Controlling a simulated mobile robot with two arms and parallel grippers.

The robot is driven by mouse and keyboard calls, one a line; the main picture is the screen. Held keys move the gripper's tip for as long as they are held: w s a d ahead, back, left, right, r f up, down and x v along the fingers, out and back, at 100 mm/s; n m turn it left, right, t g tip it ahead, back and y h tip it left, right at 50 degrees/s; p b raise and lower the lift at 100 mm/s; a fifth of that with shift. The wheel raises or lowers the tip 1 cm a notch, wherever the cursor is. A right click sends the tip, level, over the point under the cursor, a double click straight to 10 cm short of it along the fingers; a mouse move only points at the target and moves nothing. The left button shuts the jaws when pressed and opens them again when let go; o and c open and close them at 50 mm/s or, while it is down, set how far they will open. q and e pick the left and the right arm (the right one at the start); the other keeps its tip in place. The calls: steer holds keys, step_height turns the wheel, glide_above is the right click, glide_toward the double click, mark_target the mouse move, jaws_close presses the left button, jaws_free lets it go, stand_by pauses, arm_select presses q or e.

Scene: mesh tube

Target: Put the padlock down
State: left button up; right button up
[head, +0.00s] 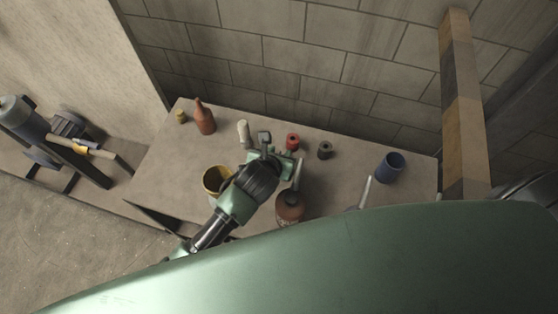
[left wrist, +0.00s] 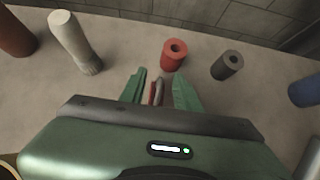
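The padlock (left wrist: 154,93) shows in the left wrist view as a small red body with a grey shackle, between my left gripper's two green fingers. My left gripper (left wrist: 160,85) is open around it, with a narrow gap visible on each side. The padlock's lower part is hidden behind the gripper body, so I cannot tell whether it touches the table. In the head view my left gripper (head: 275,152) is low over the middle of the table (head: 345,180), and the padlock is hard to make out there.
A blue cup (head: 390,167) is at right, a brown bottle (head: 204,117) at far left. A yellow container (head: 212,180) and a red-brown vessel (head: 290,208) flank my arm.

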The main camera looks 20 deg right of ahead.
arm_select(q)
jaws_close()
stand_by(1.4)
